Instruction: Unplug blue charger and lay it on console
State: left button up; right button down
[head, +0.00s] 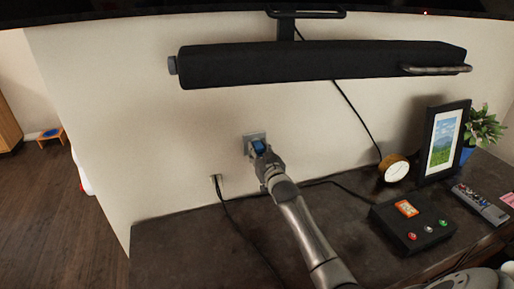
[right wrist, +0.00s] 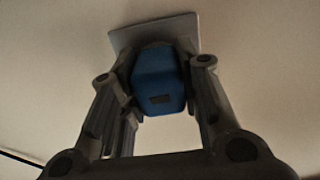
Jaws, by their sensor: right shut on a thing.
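The blue charger (head: 259,147) is at a grey wall plate (head: 249,137) on the white wall above the console (head: 170,240). In the right wrist view the blue charger (right wrist: 159,82) sits in front of the plate (right wrist: 190,28), between my fingers. I cannot tell if a gap separates charger and plate. My right gripper (head: 265,162) is shut on the charger; its fingers (right wrist: 160,95) are on both sides of it. My left gripper is not in view.
A black box with buttons (head: 412,226), a round clock (head: 394,168), a picture frame (head: 442,141), a plant (head: 484,126) and a remote (head: 480,203) stand on the right. A black soundbar (head: 320,63) hangs above. A cable (head: 236,228) crosses the console. Its left part is mostly bare.

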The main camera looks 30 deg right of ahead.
aim_at(260, 153)
jog(key=shift+s+a+r+p, duration=0.2)
jog(key=shift+s+p, duration=0.25)
jog(key=shift+s, duration=0.2)
jog(key=shift+p+v, duration=1.65)
jog(key=shift+v, duration=0.55)
jog(key=shift+f, duration=0.15)
jog(key=s+a+f+n+y, duration=0.1)
jog(key=s+a+f+y, duration=0.15)
jog(key=s+a, duration=0.55)
jog(key=s+a+r, duration=0.4)
jog(key=s+a, duration=0.3)
jog(key=s, duration=0.3)
jog(key=s+a+r+n+y, duration=0.1)
jog(key=s+a+r, duration=0.2)
jog(key=s+a, duration=0.4)
jog(key=s, duration=0.3)
jog(key=shift+a+r+n, duration=0.3)
jog(key=shift+a+r, duration=0.05)
jog(key=shift+a, duration=0.05)
jog(key=shift+w+a+y, duration=0.1)
jog(key=shift+y, duration=0.35)
